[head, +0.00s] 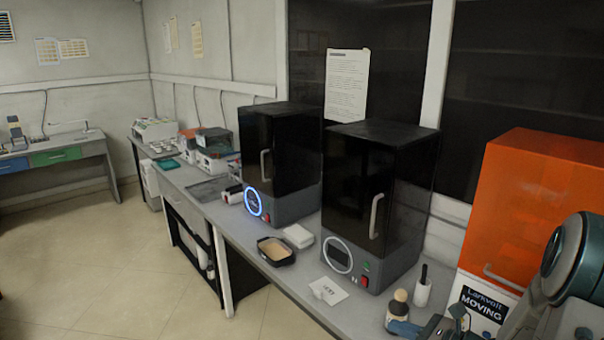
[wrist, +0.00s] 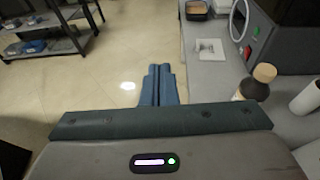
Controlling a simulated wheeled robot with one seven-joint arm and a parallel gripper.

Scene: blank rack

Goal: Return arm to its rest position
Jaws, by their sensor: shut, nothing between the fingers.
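My gripper (wrist: 160,80) shows in the wrist view with its two blue fingers together and nothing between them. The fingers are over the floor, just left of the bench edge in that view. In the head view my arm comes in at the lower right, and a blue part of my gripper (head: 404,328) shows by the bottom edge, close in front of a brown bottle with a beige cap (head: 400,297). The bottle (wrist: 257,80) stands on the bench, right of the fingers and apart from them in the wrist view.
The bench (head: 232,226) carries two black-doored machines (head: 375,185) (head: 278,155), a black tray (head: 275,251), a white card (head: 328,290) and a white cup (head: 422,293). An orange cabinet (head: 530,210) stands at the right.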

